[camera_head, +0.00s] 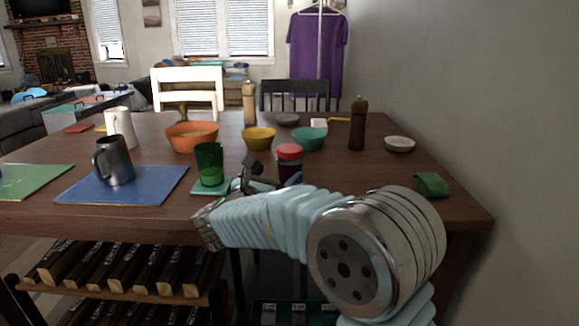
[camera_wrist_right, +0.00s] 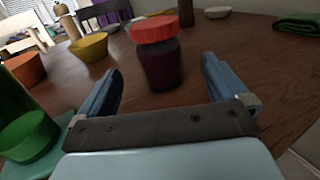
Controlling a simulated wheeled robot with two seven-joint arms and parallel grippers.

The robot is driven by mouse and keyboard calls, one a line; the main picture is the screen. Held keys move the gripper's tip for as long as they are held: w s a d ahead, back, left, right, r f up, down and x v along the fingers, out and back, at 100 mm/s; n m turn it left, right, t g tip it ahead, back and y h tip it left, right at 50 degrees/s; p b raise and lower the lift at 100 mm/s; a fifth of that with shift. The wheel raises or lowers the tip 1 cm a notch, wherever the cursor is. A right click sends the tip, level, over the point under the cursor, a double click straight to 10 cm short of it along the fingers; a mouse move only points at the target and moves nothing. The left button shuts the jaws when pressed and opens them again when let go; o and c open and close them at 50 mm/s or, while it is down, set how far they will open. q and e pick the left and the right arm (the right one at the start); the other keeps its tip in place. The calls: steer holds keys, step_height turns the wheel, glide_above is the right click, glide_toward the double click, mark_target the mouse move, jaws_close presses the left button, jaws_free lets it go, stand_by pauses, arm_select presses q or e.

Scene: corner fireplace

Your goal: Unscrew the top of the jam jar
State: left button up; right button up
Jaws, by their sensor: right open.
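The jam jar (camera_head: 289,172) is a dark jar standing upright on the wooden table. Its red lid (camera_head: 289,151) sits on top. In the right wrist view the jar (camera_wrist_right: 161,66) stands just beyond the fingertips, between the two finger lines, with the red lid (camera_wrist_right: 153,29) above. My right gripper (camera_head: 256,172) is open and empty, left of the jar in the head view and low near the table. In the right wrist view its two blue fingers (camera_wrist_right: 162,76) point toward the jar and do not touch it. The jar's lower part is hidden by my right arm in the head view. My left gripper is not in view.
A green glass (camera_head: 209,162) on a green coaster stands close left of my right gripper. Behind are an orange bowl (camera_head: 192,136), yellow bowl (camera_head: 258,138) and teal bowl (camera_head: 309,138). A brown pepper mill (camera_head: 357,125) and green cloth (camera_head: 431,185) are right. A metal mug (camera_head: 114,161) is left.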

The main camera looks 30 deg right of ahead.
mark_target(284, 169)
steer(key=x, duration=0.4)
steer(key=shift+w+d, duration=0.1)
steer(key=shift+d, duration=0.1)
steer(key=shift+p+x, duration=0.95)
steer(key=shift+x, duration=1.75)
steer(key=shift+w, duration=0.1)
steer(key=c, duration=1.4)
steer(key=shift+r, duration=0.1)
